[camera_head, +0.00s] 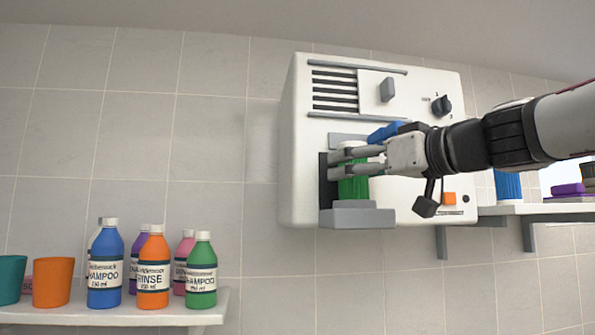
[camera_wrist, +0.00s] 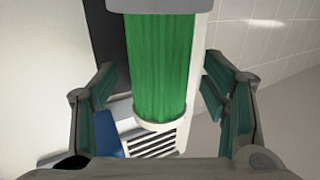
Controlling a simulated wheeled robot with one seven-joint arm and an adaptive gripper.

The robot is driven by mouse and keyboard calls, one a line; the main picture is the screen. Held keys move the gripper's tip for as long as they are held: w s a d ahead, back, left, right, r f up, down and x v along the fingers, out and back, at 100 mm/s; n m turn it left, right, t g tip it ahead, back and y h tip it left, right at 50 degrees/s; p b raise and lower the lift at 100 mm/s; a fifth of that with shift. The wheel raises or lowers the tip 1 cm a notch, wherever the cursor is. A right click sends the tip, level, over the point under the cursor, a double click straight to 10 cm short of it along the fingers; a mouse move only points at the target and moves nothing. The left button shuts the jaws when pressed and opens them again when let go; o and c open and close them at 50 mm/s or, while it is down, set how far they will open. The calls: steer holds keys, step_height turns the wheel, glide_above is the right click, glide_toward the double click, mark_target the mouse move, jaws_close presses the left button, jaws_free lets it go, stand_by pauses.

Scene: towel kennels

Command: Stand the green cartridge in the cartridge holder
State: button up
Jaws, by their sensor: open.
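The green cartridge (camera_head: 352,187) stands upright at the lower left of the white wall unit, with its lower end at the grey cartridge holder (camera_head: 357,216). In the wrist view, the green cartridge (camera_wrist: 160,65) shows with a pale end cap (camera_wrist: 160,124), and its other end meets a grey part (camera_wrist: 155,5) at the top edge. My gripper (camera_head: 337,162) is open around the upper part of the cartridge. In the wrist view, my gripper (camera_wrist: 158,78) has a finger on each side, with visible gaps to the cartridge. How deep the cartridge sits is hidden.
The white wall unit (camera_head: 300,150) carries vents, a grey lever (camera_head: 387,89), a black dial (camera_head: 441,105) and a blue part (camera_head: 386,132) close behind my gripper. A shelf (camera_head: 150,313) at lower left holds bottles and cups. Another shelf (camera_head: 520,209) holds a blue cylinder (camera_head: 508,185).

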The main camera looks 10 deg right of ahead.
steer(key=v, duration=1)
steer(key=shift+s+d, duration=0.25)
steer(key=shift+s, duration=0.05)
steer(key=s+a+f+m+g+h, duration=0.1)
steer(key=s+a+f+g, duration=0.15)
steer(key=f, duration=0.55)
steer(key=s+a+f+m+g+h, duration=0.1)
steer(key=a+f+g, duration=0.15)
steer(key=f, duration=0.55)
steer(key=s+a+f+g+h, duration=0.1)
steer(key=a+f+g, duration=0.15)
steer(key=f, duration=0.55)
steer(key=s+d+f+m+g+h, duration=0.1)
steer(key=s+f+g+h, duration=0.1)
steer(key=s+f, duration=0.3)
steer(key=s+d+f+m+g+h, duration=0.1)
steer(key=s+f, duration=0.4)
steer(key=f, duration=0.6)
steer(key=shift+d+f+m+g+h, duration=0.3)
steer(key=shift+m+g+h, duration=0.3)
steer(key=shift+h, duration=0.4)
